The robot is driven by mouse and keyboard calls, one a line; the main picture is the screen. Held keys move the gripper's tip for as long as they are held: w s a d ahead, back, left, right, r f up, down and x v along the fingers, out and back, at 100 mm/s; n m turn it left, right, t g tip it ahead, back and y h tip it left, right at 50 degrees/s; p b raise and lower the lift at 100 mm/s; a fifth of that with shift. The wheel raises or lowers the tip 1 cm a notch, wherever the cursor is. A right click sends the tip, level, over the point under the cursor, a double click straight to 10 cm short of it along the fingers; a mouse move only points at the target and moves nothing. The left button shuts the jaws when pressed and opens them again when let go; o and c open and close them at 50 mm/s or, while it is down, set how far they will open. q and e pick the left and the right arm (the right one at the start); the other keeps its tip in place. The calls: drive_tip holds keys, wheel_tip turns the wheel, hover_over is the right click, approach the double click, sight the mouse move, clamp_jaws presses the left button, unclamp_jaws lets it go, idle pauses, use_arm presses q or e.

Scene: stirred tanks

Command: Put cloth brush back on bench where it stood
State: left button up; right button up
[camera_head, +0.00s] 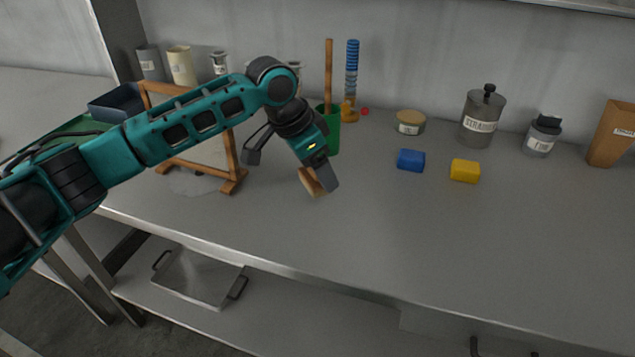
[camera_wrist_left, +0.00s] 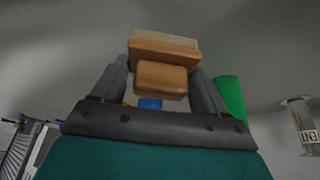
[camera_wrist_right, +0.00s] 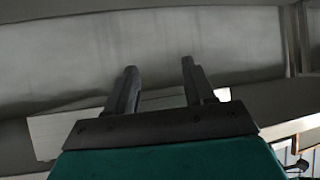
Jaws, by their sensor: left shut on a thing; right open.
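The cloth brush (camera_head: 310,182) is a wooden block with a lighter face. My left gripper (camera_head: 320,178) is shut on it near the bench (camera_head: 400,235), left of the middle. I cannot tell whether the brush touches the bench. In the left wrist view the brush (camera_wrist_left: 160,52) sits between the two fingers, its wooden grip toward me and its pale side away. The near finger partly hides it in the head view. My right gripper (camera_wrist_right: 158,75) is open and empty in the right wrist view, and does not show in the head view.
Behind the brush stands a green cup (camera_head: 333,135), with a wooden framed screen (camera_head: 238,165) to the left. A blue block (camera_head: 411,160) and a yellow block (camera_head: 465,171) lie to the right. Jars (camera_head: 482,118) line the back. The bench front is clear.

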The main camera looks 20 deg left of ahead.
sight(317, 182)
use_arm(q)
wheel_tip(317, 182, down, 4)
drive_tip(key=shift+r, duration=0.1)
drive_tip(key=o, duration=0.9)
drive_tip(key=shift+o, duration=0.2)
drive_tip(key=p+v, duration=0.1)
drive_tip(key=v, duration=1.1)
